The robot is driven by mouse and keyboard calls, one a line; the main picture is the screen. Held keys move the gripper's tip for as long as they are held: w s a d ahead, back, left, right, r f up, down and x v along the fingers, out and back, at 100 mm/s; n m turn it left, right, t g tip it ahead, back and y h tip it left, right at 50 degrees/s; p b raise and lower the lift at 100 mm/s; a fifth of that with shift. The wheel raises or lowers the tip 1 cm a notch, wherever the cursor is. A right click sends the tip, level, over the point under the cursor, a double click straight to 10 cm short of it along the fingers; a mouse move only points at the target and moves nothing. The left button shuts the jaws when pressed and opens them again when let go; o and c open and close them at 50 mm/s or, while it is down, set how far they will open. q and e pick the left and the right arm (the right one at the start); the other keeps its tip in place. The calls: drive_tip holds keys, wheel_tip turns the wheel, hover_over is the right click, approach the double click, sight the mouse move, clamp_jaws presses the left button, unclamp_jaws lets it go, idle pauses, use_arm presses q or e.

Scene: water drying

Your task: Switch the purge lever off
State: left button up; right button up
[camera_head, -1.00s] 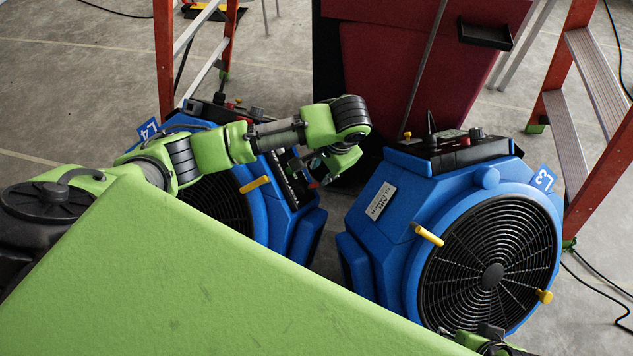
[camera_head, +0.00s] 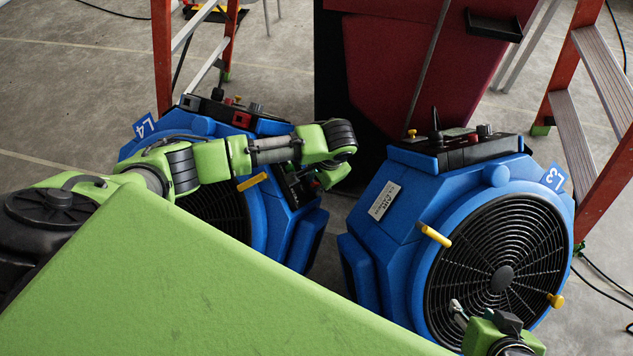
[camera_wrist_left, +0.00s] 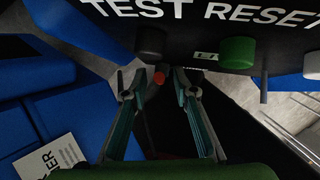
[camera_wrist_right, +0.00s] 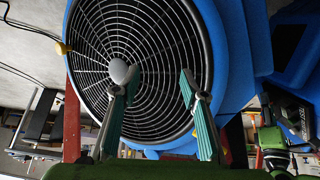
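No part is legibly marked as a purge lever. The blue blower L4 (camera_head: 265,215) has a dark side panel (camera_head: 290,185). In the left wrist view a panel lettered TEST RESET (camera_wrist_left: 220,30) carries a black knob (camera_wrist_left: 150,42), a green knob (camera_wrist_left: 237,52) and a thin grey lever (camera_wrist_left: 264,88). My left gripper (camera_wrist_left: 157,80) is open below this panel; a small red part (camera_wrist_left: 158,78) shows between its fingertips. The blue blower L3 (camera_head: 395,240) has an upright black lever (camera_head: 435,118) on top. My right gripper (camera_wrist_right: 158,80) is open before its grille (camera_wrist_right: 150,50).
A dark red cabinet (camera_head: 400,70) stands behind the blowers. Orange ladders stand at left (camera_head: 162,60) and right (camera_head: 600,170). Yellow handles (camera_head: 435,235) stick out from the blowers. Black cables (camera_head: 600,275) lie on the floor at right. A narrow gap separates the blowers.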

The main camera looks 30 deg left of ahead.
use_arm(q)
clamp_jaws()
drive_tip(key=shift+r+p, duration=0.15)
drive_tip(key=shift+p, duration=0.35)
drive_tip(key=p, duration=0.4)
drive_tip(key=shift+s+d+n+t+y, duration=0.1)
drive_tip(key=shift+d+n+t+y, duration=0.05)
drive_tip(key=shift+n+t+y, duration=0.25)
drive_tip(key=shift+f, duration=0.25)
use_arm(e)
drive_tip(key=s+d+f+g, duration=0.1)
drive_tip(key=s+f+g, duration=0.2)
drive_tip(key=f, duration=0.3)
drive_tip(key=shift+s+d+f+h, duration=0.3)
drive_tip(key=shift+s+h, duration=0.1)
drive_tip(key=shift+s, duration=0.5)
use_arm(q)
unclamp_jaws()
